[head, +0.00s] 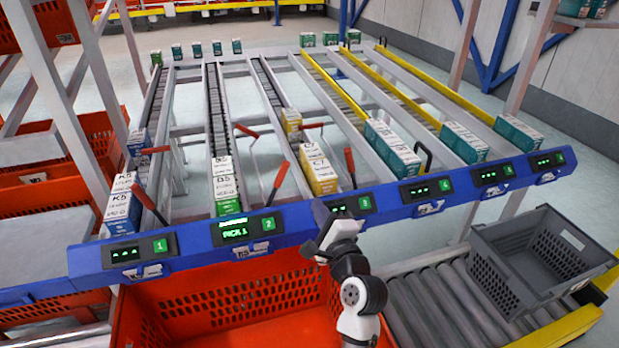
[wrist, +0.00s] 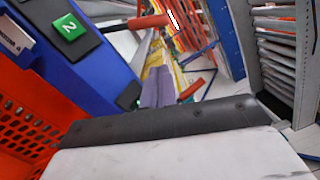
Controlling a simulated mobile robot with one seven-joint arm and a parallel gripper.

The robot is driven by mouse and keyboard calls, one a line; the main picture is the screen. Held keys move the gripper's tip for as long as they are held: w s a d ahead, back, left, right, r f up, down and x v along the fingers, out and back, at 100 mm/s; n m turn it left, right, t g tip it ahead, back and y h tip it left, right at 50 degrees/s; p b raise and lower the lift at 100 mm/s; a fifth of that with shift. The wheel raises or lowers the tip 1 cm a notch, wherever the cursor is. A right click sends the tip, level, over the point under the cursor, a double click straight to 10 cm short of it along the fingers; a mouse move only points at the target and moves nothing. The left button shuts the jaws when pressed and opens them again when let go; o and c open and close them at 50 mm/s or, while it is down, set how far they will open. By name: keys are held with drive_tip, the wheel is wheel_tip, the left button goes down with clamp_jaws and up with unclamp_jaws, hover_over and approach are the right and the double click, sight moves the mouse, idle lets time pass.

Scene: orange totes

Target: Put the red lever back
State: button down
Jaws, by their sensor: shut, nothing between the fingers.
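Several red-handled levers stand along the rack in the head view. Three lean up near the blue front rail: at lane 1 (head: 150,204), at lane 2 (head: 277,182) and at lane 3 (head: 350,167). Others lie flatter farther back, such as the one behind lane 2 (head: 246,131). My gripper (head: 322,212) is at the front rail, between the lane 2 and lane 3 displays. In the wrist view its two fingers (wrist: 158,86) are shut together and empty. A red handle (wrist: 150,21) shows past the fingertips, apart from them.
The blue rail (head: 400,192) carries several green-lit displays; display 2 (head: 238,230) reads "PICK 1". White, yellow and teal boxes sit in the sloped lanes. An orange tote (head: 230,310) is below the rail. A grey crate (head: 500,280) is on rollers at right.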

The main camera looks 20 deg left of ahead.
drive_tip(key=shift+w+d+f+m, duration=0.15)
drive_tip(key=shift+d+f+m, duration=0.45)
drive_tip(key=shift+d+f, duration=0.15)
drive_tip(key=shift+a, duration=0.15)
drive_tip(key=p+x, duration=0.2)
drive_tip(key=x, duration=0.8)
drive_tip(key=shift+w+a, duration=0.1)
drive_tip(key=shift+a, duration=0.05)
drive_tip(key=shift+s+a+r+p, duration=0.3)
drive_tip(key=shift+a+p, duration=0.1)
drive_tip(key=shift+a, duration=0.1)
drive_tip(key=shift+s+a+r+p, duration=0.2)
drive_tip(key=shift+s+a+p, duration=0.15)
drive_tip(key=shift+a, duration=0.15)
drive_tip(key=shift+s+a+r, duration=0.1)
drive_tip(key=shift+s+a, duration=0.05)
drive_tip(key=shift+a, duration=0.3)
drive_tip(key=shift+r, duration=0.1)
